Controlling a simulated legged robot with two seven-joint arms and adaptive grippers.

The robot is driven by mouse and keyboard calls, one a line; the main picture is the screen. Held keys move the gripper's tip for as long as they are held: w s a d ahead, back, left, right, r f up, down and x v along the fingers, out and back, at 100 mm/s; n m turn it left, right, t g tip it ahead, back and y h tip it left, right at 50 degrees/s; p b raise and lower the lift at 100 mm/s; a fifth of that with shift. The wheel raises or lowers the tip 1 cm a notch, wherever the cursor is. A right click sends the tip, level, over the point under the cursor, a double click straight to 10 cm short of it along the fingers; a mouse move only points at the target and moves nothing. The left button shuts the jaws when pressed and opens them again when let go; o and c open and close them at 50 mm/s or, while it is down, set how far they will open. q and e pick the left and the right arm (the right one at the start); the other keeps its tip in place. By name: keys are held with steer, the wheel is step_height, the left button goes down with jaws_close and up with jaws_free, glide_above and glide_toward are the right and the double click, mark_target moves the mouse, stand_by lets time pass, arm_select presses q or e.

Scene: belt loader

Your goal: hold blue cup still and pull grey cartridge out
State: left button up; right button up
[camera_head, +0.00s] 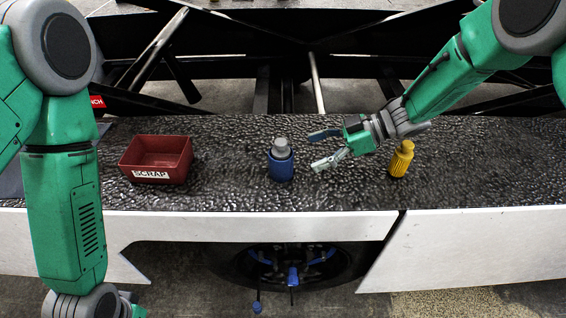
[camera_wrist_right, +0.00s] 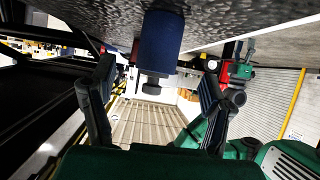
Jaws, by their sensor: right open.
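The blue cup (camera_head: 281,168) stands upright on the dark textured surface, with the grey cartridge (camera_head: 281,147) sitting in its top. My right gripper (camera_head: 316,151) is open and empty just right of the cup, apart from it, its fingers pointing at it. In the right wrist view, which looks upside down, the blue cup (camera_wrist_right: 161,38) and the grey cartridge (camera_wrist_right: 152,84) show beyond and between the spread fingers of my right gripper (camera_wrist_right: 157,95). My left gripper (camera_wrist_right: 240,65) shows small there, away from the cup; its fingers are too small to judge.
A red bin labelled SCRAP (camera_head: 157,160) stands left of the cup. A yellow cup-like item (camera_head: 401,158) stands to the right, close to my right wrist. The surface (camera_head: 230,190) between bin and blue cup is clear. A white edge (camera_head: 270,224) runs along the front.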

mark_target(285, 162)
steer(key=b+x, duration=0.2)
steer(key=x, duration=0.6)
steer(key=shift+w+a+f+b, duration=0.1)
steer(key=shift+a+b, duration=0.1)
steer(key=shift+b, duration=0.2)
arm_select(q)
step_height(285, 162, down, 3)
steer(key=shift+a+f, duration=0.1)
steer(key=shift+f, duration=0.1)
arm_select(e)
steer(key=shift+d, duration=0.1)
steer(key=c, duration=0.8)
arm_select(q)
steer(key=shift+o, duration=0.4)
arm_select(e)
steer(key=shift+c, duration=0.2)
